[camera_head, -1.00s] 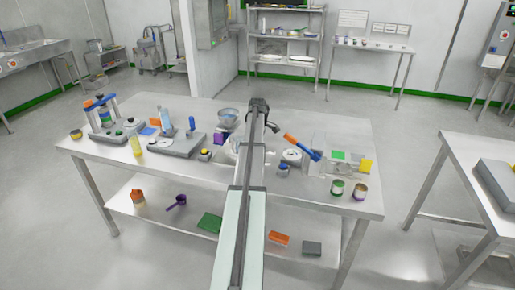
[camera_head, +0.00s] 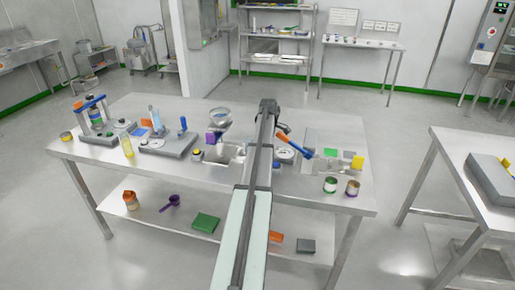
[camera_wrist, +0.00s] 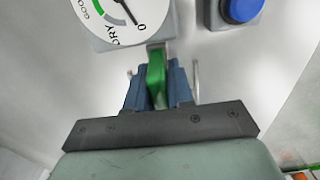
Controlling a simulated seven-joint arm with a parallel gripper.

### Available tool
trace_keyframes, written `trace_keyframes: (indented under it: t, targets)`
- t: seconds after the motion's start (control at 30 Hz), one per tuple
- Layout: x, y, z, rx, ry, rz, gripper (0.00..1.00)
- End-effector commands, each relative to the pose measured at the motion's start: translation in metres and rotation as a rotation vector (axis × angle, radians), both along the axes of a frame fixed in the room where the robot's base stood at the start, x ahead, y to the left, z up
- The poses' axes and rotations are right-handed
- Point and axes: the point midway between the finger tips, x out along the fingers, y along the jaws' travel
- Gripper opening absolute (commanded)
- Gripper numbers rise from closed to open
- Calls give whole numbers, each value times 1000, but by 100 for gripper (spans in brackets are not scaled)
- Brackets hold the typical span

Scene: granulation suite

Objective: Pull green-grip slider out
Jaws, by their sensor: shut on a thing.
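The green grip (camera_wrist: 156,73) of the slider shows in the wrist view, just below a round white dial. My gripper (camera_wrist: 157,86) has its blue fingers closed on both sides of this grip. A short grey piece joins the grip toward the dial's base; how far the slider is out cannot be told. In the head view my arm covers the gripper and the slider.
The dial (camera_wrist: 108,14) reads "GOOD", "DRY" and "0"; a blue button (camera_wrist: 243,7) is right of it.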

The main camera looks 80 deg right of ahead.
Motion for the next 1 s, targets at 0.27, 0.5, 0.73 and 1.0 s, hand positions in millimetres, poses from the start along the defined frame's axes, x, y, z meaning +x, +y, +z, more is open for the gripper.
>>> trace_keyframes:
  t: [0.27,0.5,0.73,1.0]
  targets:
    - [-6,0,0,0,7,-1,0]
    - [-5,0,0,0,6,-1,43]
    - [-4,0,0,0,4,0,43]
    - [-4,-1,24,-2,3,0,43]
